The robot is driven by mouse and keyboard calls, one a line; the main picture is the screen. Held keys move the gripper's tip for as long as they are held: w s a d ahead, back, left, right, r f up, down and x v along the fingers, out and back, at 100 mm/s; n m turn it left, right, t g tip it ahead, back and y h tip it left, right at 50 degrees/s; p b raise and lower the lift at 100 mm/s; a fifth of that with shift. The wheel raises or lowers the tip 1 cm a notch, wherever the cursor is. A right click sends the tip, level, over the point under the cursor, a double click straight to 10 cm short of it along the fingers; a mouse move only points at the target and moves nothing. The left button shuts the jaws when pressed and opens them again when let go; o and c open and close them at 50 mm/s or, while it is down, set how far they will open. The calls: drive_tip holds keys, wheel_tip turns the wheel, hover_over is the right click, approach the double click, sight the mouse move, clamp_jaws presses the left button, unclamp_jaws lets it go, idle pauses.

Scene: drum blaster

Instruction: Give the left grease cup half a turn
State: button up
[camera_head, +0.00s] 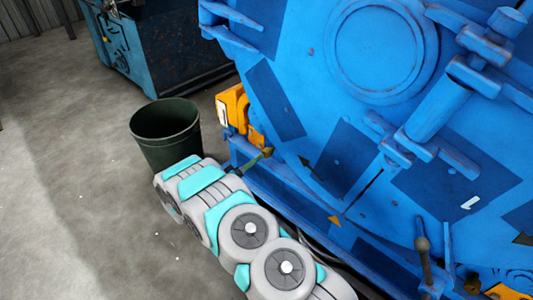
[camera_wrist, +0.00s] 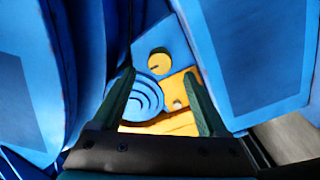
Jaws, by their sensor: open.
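A round brass cap (camera_wrist: 158,62), which looks like the left grease cup, shows in the wrist view between my fingertips and beyond them. A small brassy piece (camera_head: 267,152) at the end of my arm in the head view may be the same cup; I cannot tell for sure. My gripper (camera_wrist: 160,73) is open, its two dark green fingers apart with nothing held between them. In the head view my gripper (camera_head: 245,165) is partly hidden behind my wrist, close to the blue machine's lower left edge. Contact with the cap cannot be seen.
The blue drum machine (camera_head: 290,35) fills the right side. A yellow housing (camera_head: 232,106) sits at its left edge; yellow parts (camera_wrist: 180,88) show between my fingers. Blue walls flank my gripper closely. A dark bucket (camera_head: 165,125) stands left; the floor further left is clear.

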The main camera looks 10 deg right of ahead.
sight(266, 152)
drive_tip(key=x, duration=0.7)
clamp_jaws()
idle(0.6)
